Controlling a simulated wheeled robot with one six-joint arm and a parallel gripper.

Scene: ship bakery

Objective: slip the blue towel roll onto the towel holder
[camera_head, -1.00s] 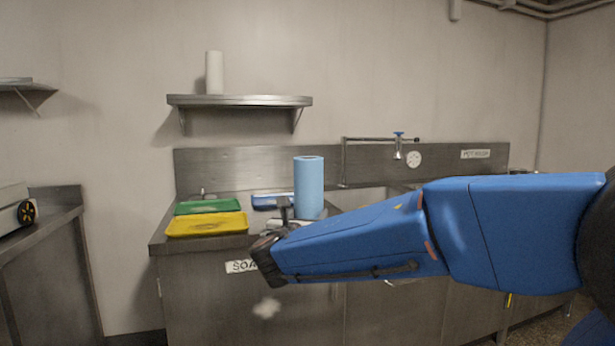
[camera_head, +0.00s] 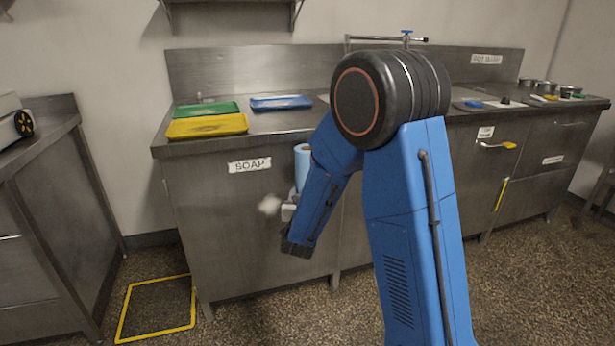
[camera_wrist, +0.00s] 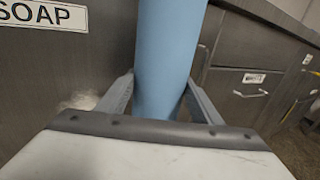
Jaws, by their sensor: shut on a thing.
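The blue towel roll (camera_head: 302,165) is a light blue upright cylinder, in front of the cabinet below the counter in the head view. My arm hides part of it. My gripper (camera_head: 289,208) is shut on the roll at its lower part. In the wrist view, the roll (camera_wrist: 168,55) stands between the two grey fingers of my gripper (camera_wrist: 163,95), one on each side. The roll's top is cut off in that view. I cannot make out a towel holder in the current views.
The steel counter (camera_head: 285,121) carries a green tray (camera_head: 207,109), a yellow tray (camera_head: 207,127) and a blue tray (camera_head: 281,102). A SOAP label (camera_head: 249,165) is on the cabinet front. A yellow-outlined floor square (camera_head: 157,308) lies at lower left. Open floor lies in front of the cabinet.

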